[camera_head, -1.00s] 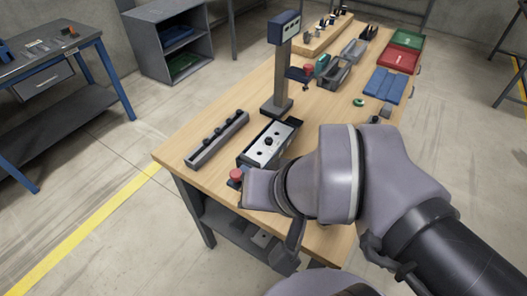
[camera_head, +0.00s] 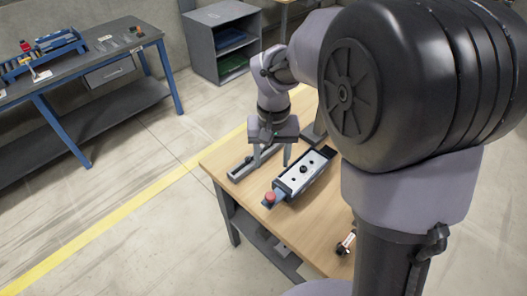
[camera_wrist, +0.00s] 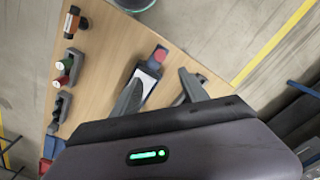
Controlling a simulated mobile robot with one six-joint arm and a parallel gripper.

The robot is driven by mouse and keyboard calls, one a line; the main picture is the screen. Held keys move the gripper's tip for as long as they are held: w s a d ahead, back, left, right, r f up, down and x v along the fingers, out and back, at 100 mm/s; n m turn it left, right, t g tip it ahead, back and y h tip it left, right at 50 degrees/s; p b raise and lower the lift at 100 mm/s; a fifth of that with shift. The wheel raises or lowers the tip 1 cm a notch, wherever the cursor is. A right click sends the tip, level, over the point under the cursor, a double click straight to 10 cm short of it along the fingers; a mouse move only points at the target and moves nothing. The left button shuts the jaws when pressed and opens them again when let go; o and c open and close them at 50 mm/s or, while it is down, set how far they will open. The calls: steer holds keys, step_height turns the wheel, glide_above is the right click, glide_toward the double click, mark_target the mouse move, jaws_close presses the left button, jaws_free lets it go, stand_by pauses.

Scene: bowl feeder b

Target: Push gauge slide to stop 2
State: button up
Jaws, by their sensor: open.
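A long box with a pale top plate (camera_head: 299,176) and a dark knob on it lies on the bench. A red knob (camera_head: 270,197) stands on a bluish tongue at its near end. The red knob also shows in the wrist view (camera_wrist: 160,53), ahead of the fingers. A narrow dark rail (camera_head: 240,171) lies to the left, partly hidden by my gripper. I cannot tell which part is the gauge slide, and no stop numbers are legible. My gripper (camera_head: 271,164) is open and empty, pointing down above the rail and box. In the wrist view its fingers (camera_wrist: 162,80) stand apart.
The wooden bench top (camera_head: 325,238) has free room near its front. A small black-and-white item (camera_head: 346,243) lies near my arm. A grey shelf unit (camera_head: 222,42) and a blue-legged table (camera_head: 120,52) stand beyond. My arm hides the bench's right side.

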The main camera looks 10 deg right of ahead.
mark_target(270, 195)
step_height(270, 195, down, 16)
steer(key=b, duration=0.4)
jaws_close()
stand_by(1.1)
